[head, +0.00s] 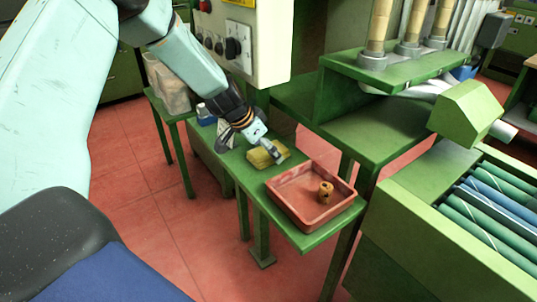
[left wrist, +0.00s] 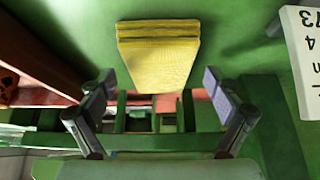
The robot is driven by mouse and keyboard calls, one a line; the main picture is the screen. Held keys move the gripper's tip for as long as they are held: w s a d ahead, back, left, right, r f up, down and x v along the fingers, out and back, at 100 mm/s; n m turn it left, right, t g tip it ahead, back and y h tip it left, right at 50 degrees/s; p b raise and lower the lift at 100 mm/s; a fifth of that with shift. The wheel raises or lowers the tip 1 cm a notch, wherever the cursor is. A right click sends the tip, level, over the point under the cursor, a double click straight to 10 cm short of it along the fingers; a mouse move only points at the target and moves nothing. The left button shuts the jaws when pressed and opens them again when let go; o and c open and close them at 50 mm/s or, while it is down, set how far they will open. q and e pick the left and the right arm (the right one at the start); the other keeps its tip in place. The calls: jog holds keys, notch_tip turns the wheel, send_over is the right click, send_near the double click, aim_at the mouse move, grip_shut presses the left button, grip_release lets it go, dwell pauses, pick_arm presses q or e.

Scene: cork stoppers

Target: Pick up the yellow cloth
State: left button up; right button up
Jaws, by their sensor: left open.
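The yellow cloth (head: 260,159) lies folded on the narrow green table, left of the red tray. In the left wrist view the folded cloth (left wrist: 158,62) shows its stacked layers and lies between and just beyond the fingertips. My left gripper (head: 269,150) comes down over the cloth from the upper left and partly covers it. In the left wrist view the left gripper (left wrist: 158,84) has its two fingers wide apart with nothing between them. Whether a fingertip touches the cloth I cannot tell. My right gripper is in neither view.
A red tray (head: 281,205) holding a cork piece (head: 326,190) stands right of the cloth. A white numbered card (left wrist: 307,50) stands beside the cloth in the left wrist view. A control box (head: 262,60) hangs above the table. Blue and green rollers (head: 490,205) lie at right.

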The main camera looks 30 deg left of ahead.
pick_arm(q)
jog(key=shift+f+b, duration=0.25)
jog(key=shift+b, duration=0.1)
dwell(0.3)
jog(key=shift+s+r, duration=0.1)
jog(key=shift+c, duration=0.2)
jog(key=c, duration=1.1)
